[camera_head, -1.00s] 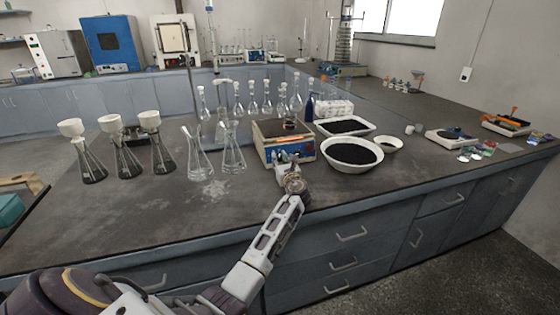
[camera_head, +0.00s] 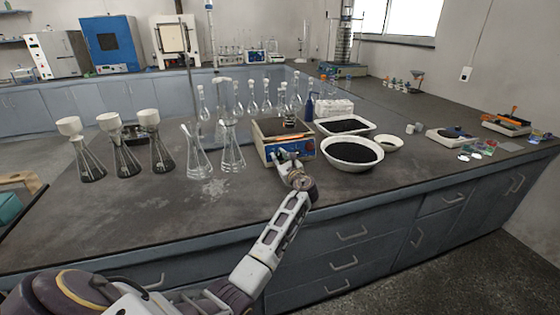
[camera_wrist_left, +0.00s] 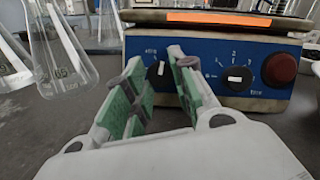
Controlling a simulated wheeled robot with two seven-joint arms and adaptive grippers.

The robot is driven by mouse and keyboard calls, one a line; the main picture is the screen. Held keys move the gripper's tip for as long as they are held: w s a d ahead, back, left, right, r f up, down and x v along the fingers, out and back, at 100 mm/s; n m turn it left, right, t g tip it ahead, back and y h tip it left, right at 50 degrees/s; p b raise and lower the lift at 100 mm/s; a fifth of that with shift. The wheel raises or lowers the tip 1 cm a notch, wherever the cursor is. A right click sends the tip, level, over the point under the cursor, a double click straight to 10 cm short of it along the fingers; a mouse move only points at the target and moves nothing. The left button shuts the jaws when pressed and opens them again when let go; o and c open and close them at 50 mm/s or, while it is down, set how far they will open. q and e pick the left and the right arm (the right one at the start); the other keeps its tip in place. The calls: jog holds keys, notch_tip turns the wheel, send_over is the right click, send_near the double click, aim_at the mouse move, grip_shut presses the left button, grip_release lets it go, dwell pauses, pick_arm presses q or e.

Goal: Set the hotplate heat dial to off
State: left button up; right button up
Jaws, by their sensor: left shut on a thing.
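The hotplate (camera_head: 268,153) stands on the bench with a blue front panel, which fills the top of the left wrist view (camera_wrist_left: 205,52). That panel has a left dial (camera_wrist_left: 157,73), a right dial (camera_wrist_left: 235,78) with a white mark, and a red round knob (camera_wrist_left: 280,70). My left gripper (camera_head: 284,157) is at the panel's left part. In the left wrist view its fingers (camera_wrist_left: 157,68) stand either side of the left dial, shut on it. The fingers partly hide the dial and its labels. My right gripper is not in view.
Glass flasks (camera_head: 231,150) stand close left of the hotplate. A white bowl of black grains (camera_head: 352,166) stands close to its right, with a white tray (camera_head: 372,130) behind. The bench front is clear.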

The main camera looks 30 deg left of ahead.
pick_arm(q)
jog(key=n, duration=0.2)
jog(key=n+g, duration=0.1)
jog(key=n, duration=0.1)
jog(key=shift+w+d+g+y+b, duration=0.1)
jog(key=shift+g+y+b, duration=0.2)
jog(key=shift+b, duration=0.05)
jog(key=n+g, duration=0.1)
jog(key=n, duration=0.3)
jog(key=shift+g, duration=0.4)
jog(key=n, duration=0.2)
jog(key=n+g, duration=0.1)
jog(key=n, duration=0.1)
jog(key=shift+w+r+g, duration=0.15)
jog(key=shift+r+g, duration=0.05)
jog(key=shift+g, duration=0.1)
jog(key=shift+n, duration=1)
jog(key=shift+r+n+g+h+p, duration=0.1)
jog(key=shift+n+g+h+p, duration=0.3)
jog(key=shift+n+h, duration=0.15)
jog(key=shift+n+g+h+p, duration=0.3)
jog(key=shift+n+h+p, duration=0.25)
jog(key=shift+n, duration=1.4)
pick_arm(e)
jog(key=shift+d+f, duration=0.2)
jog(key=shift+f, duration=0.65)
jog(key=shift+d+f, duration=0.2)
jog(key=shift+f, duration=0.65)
pick_arm(q)
jog(key=o, duration=1)
